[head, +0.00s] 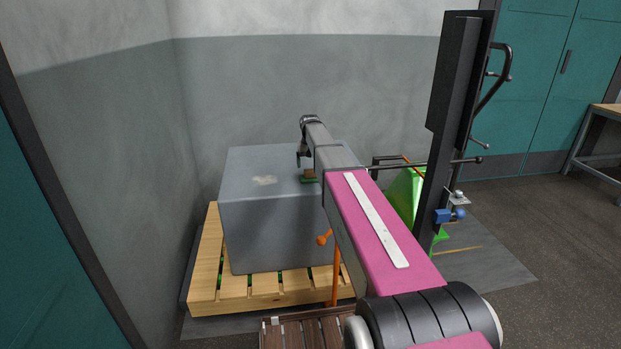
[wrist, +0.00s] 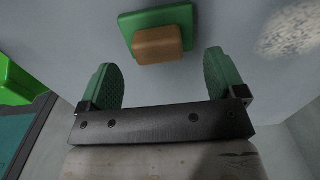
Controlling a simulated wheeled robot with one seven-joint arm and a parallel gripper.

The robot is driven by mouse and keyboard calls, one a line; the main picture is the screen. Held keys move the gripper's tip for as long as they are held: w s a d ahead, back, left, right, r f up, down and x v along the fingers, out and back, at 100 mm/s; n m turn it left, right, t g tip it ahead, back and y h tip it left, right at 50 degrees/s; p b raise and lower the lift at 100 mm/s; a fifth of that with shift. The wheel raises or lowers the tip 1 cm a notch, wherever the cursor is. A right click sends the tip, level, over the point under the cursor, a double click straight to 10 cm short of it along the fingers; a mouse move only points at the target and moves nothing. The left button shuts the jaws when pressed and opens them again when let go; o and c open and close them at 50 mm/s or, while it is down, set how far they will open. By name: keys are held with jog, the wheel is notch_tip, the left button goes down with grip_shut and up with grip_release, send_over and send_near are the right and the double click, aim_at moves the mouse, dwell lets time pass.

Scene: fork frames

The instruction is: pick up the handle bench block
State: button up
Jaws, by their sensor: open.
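The handle bench block has a green base and a brown wooden handle. It sits on top of the large grey box (head: 270,230). In the wrist view the block (wrist: 157,43) lies just beyond my gripper (wrist: 162,68), centred between the two green-padded fingers. The gripper is open and nothing is between the pads. In the head view the block (head: 308,180) shows low beside the end of my arm, partly hidden by it. My gripper (head: 304,158) points down close above the box top. I cannot tell the exact height gap.
The grey box stands on a wooden pallet (head: 205,285) by the grey walls. A pale worn patch (head: 264,180) marks its top. A black upright post (head: 455,100) with a blue knob clamp and a bright green object (head: 405,195) stand to the right. Open floor lies at far right.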

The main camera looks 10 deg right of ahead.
aim_at(310, 170)
jog(key=f, duration=0.4)
jog(key=shift+w+d+f, duration=0.15)
jog(key=shift+w+f, duration=0.05)
jog(key=shift+f, duration=0.2)
jog(key=c, duration=1)
jog(key=shift+c, duration=0.2)
jog(key=shift+r, duration=0.15)
jog(key=shift+r, duration=0.7)
notch_tip(310, 170, up, 3)
jog(key=shift+s+f, duration=0.1)
jog(key=shift+s, duration=0.05)
jog(key=s+d+r, duration=0.4)
jog(key=s+r, duration=0.2)
jog(key=s, duration=0.4)
jog(key=shift+s+r, duration=0.3)
jog(key=shift+s, duration=0.05)
